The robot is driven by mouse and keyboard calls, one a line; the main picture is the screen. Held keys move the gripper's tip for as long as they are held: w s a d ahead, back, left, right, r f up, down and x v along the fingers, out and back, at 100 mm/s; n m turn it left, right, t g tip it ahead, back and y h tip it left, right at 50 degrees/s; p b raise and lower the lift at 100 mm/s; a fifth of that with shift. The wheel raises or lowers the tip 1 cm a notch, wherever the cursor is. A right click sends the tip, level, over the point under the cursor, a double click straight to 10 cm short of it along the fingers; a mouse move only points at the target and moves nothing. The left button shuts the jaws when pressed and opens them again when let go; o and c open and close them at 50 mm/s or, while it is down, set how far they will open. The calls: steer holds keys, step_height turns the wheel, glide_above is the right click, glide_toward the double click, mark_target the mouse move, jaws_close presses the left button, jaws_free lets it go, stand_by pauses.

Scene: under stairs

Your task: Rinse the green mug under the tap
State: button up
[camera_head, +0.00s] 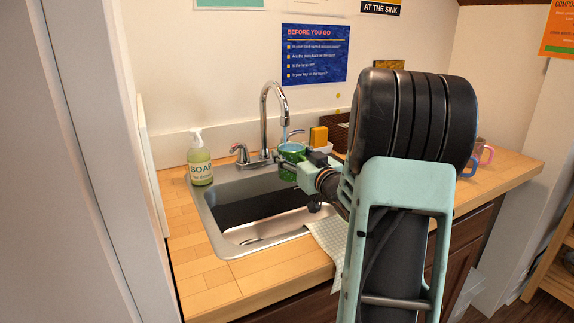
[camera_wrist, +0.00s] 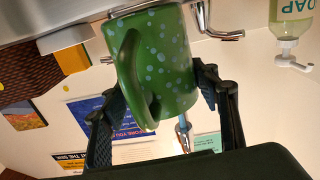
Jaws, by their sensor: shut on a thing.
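The green mug (camera_head: 291,148) is held above the back right of the sink basin, under the spout of the tap (camera_head: 266,118). A thin bluish stream runs from the spout down toward the mug. My gripper (camera_head: 286,162) is shut on the mug. The wrist view looks upside down: the mug (camera_wrist: 168,62) has pale spots, its handle faces the camera, and dark fingers lie on both sides. The mug's inside is hidden.
The steel sink (camera_head: 218,228) is set in a wooden counter (camera_head: 190,262). A soap bottle (camera_head: 200,160) stands left of the tap. A yellow sponge (camera_head: 318,136) is right of the mug. A cloth (camera_head: 328,246) hangs at the front edge. A pink mug (camera_head: 486,155) stands at right.

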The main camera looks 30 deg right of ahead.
mark_target(300, 154)
steer(key=shift+s+d, duration=0.1)
steer(key=shift+s, duration=1.65)
steer(key=shift+s+d+f, duration=0.2)
steer(key=shift+s+f, duration=0.2)
steer(key=shift+s, duration=0.15)
steer(key=shift+s+d+f, duration=0.15)
steer(key=shift+s+f, duration=0.2)
steer(key=shift+s, duration=0.15)
steer(key=shift+s+a+r, duration=0.15)
steer(key=shift+s+r, duration=0.2)
steer(key=shift+s, duration=0.25)
steer(key=shift+s+a+r, duration=0.1)
steer(key=shift+s+r, duration=0.25)
steer(key=shift+s, duration=0.2)
steer(key=shift+w+a, duration=0.3)
steer(key=s+r+p, duration=0.3)
steer(key=s+r, duration=0.1)
steer(key=shift+s+d+r+p, duration=0.15)
steer(key=shift+s+d+p, duration=0.25)
